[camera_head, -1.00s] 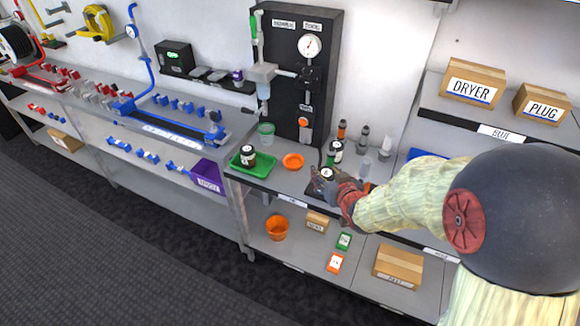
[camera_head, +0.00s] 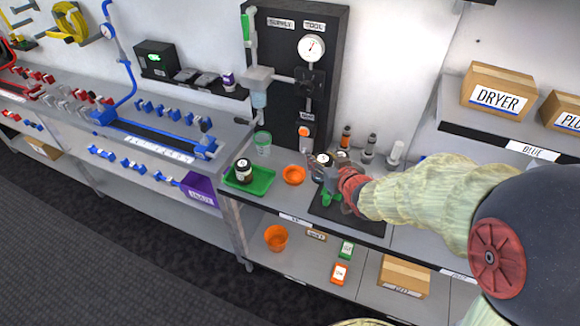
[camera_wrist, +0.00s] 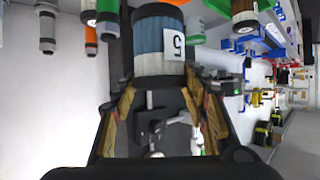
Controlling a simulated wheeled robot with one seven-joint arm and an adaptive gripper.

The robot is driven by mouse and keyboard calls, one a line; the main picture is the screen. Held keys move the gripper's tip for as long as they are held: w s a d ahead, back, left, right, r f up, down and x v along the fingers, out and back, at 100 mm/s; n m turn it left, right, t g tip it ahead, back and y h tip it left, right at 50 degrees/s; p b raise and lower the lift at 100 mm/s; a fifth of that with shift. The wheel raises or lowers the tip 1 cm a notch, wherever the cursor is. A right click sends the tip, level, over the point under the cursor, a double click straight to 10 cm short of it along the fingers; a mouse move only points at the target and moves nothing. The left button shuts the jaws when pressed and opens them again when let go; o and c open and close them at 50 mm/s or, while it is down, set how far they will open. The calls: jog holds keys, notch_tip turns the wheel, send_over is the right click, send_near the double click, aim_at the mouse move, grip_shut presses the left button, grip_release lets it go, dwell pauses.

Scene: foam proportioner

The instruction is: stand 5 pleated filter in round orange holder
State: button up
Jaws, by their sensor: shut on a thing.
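My gripper (camera_head: 325,175) is shut on a pleated filter, a blue-grey cylinder (camera_wrist: 155,50) with dark end caps and a white label reading 5. In the head view the filter's pale, dark-rimmed top (camera_head: 323,158) shows above the fingers. The round orange holder (camera_head: 293,175) lies flat on the bench, just left of my gripper, and looks empty. The gripper and filter are beside it, not over it.
A dark mat (camera_head: 345,228) with a green piece (camera_head: 329,198) lies in front of my gripper. Upright cylinders (camera_head: 369,148) stand behind, right.

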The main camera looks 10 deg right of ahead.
jog(key=shift+w+a+f+b, duration=0.85)
jog(key=shift+w+f+b, duration=0.15)
jog(key=shift+w+f, duration=1.2)
jog(key=shift+w+a+f+b, duration=0.95)
jog(key=shift+w+f, duration=1.15)
jog(key=shift+w, duration=0.2)
jog(key=shift+w+a+f+b, duration=0.8)
jog(key=shift+w+f+b, duration=0.2)
jog(key=shift+w+f, duration=1.2)
jog(key=shift+f+b, duration=0.3)
jog(key=shift+b, duration=0.05)
jog(key=o, duration=1.2)
